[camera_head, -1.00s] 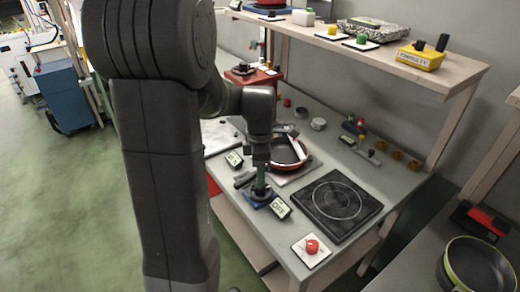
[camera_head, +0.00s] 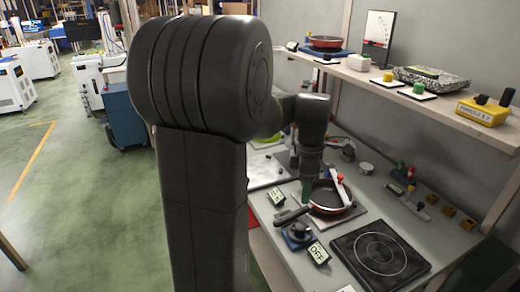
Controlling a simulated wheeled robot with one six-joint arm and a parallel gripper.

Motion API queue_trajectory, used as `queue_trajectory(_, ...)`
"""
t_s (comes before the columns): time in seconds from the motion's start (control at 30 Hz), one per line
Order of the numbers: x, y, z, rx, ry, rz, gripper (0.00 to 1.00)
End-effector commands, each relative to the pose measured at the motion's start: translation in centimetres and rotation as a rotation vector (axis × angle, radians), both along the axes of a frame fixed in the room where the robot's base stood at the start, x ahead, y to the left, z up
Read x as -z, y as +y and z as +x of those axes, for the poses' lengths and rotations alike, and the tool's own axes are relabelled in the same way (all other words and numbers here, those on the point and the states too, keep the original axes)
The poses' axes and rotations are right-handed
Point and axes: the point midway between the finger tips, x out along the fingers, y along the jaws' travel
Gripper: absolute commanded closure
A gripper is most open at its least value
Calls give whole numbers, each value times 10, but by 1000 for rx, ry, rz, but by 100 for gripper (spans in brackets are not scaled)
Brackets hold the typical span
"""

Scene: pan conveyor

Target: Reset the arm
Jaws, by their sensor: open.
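My arm rises through the middle of the view, and its end bends down over the workbench. My gripper (camera_head: 305,190) points down beside a red-rimmed pan (camera_head: 331,199), and its jaws are open. Nothing shows between them, though the fingers are small and partly merge with what is behind. A black knob on a blue base (camera_head: 298,232) stands just below and in front of the gripper, apart from it. The pan's dark handle reaches left toward the knob.
A black hot plate (camera_head: 380,256) lies at the front right of the bench (camera_head: 440,243). A display reading OFF (camera_head: 318,253) sits by the knob. Green floor at left is open.

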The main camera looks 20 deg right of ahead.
Motion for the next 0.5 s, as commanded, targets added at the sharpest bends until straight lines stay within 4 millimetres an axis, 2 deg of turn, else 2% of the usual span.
queue_trajectory(0.17,4,0,0,0,2,1,48)
queue_trajectory(0.27,13,0,0,0,2,2,48)
queue_trajectory(0.5,56,1,-1,0,6,4,48)
